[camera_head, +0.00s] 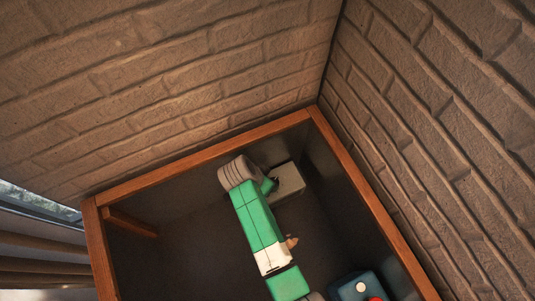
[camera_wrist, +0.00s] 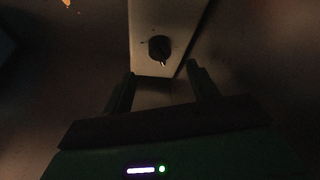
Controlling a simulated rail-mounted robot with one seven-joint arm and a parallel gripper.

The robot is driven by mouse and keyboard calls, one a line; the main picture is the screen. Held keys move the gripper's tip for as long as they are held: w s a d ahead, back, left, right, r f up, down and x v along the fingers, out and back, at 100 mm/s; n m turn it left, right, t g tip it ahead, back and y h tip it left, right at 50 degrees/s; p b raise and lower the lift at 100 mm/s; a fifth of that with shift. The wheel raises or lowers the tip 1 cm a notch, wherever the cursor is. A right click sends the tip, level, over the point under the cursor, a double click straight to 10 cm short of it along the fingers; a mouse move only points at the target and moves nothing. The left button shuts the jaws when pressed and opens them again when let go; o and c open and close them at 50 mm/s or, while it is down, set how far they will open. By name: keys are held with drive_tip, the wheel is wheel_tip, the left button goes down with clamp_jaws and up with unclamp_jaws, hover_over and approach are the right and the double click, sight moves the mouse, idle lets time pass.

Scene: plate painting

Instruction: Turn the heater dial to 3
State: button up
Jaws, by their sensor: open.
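The heater box (camera_wrist: 150,15) is a pale panel at the top middle of the wrist view. Its dark round dial (camera_wrist: 159,48) sits near the panel's lower end, with a small light mark at its lower edge. The marks around the dial are too dim to read. My gripper (camera_wrist: 162,75) is open and empty, its two fingers apart at the panel's near end, just short of the dial. In the head view the heater (camera_head: 289,181) is a grey box in the far corner, partly hidden by my green arm. My gripper (camera_head: 270,186) is beside it there.
A dark bin-like enclosure with a wooden rim (camera_head: 200,160) surrounds the arm and heater. Brick walls stand behind it. A blue box (camera_head: 352,288) with a white and a red button is at the lower right.

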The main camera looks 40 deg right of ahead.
drive_tip(key=n+b, duration=0.1)
drive_tip(key=n, duration=0.3)
drive_tip(key=d+n+y+b, duration=0.1)
drive_tip(key=n, duration=0.2)
drive_tip(key=d+n+y+b, duration=0.1)
drive_tip(key=n+b, duration=0.1)
drive_tip(key=n, duration=0.2)
drive_tip(key=shift+s+f+n, duration=0.15)
drive_tip(key=shift+f+n, duration=0.15)
drive_tip(key=n, duration=0.2)
drive_tip(key=n+y+b, duration=0.1)
drive_tip(key=n, duration=0.1)
drive_tip(key=d+n, duration=0.1)
drive_tip(key=n, duration=0.1)
drive_tip(key=shift+s+r, duration=0.15)
drive_tip(key=shift+r, duration=0.15)
drive_tip(key=n, duration=0.2)
drive_tip(key=n+b, duration=0.1)
drive_tip(key=n, duration=0.1)
drive_tip(key=shift+s+d+r+t+y, duration=0.1)
drive_tip(key=shift+r+t+y, duration=0.2)
drive_tip(key=shift+t+y, duration=0.1)
drive_tip(key=f+b, duration=0.1)
drive_tip(key=f, duration=0.3)
drive_tip(key=f+b, duration=0.1)
drive_tip(key=f, duration=0.2)
drive_tip(key=shift+d+f+b, duration=0.2)
drive_tip(key=shift+f+b, duration=0.1)
drive_tip(key=shift+f, duration=0.1)
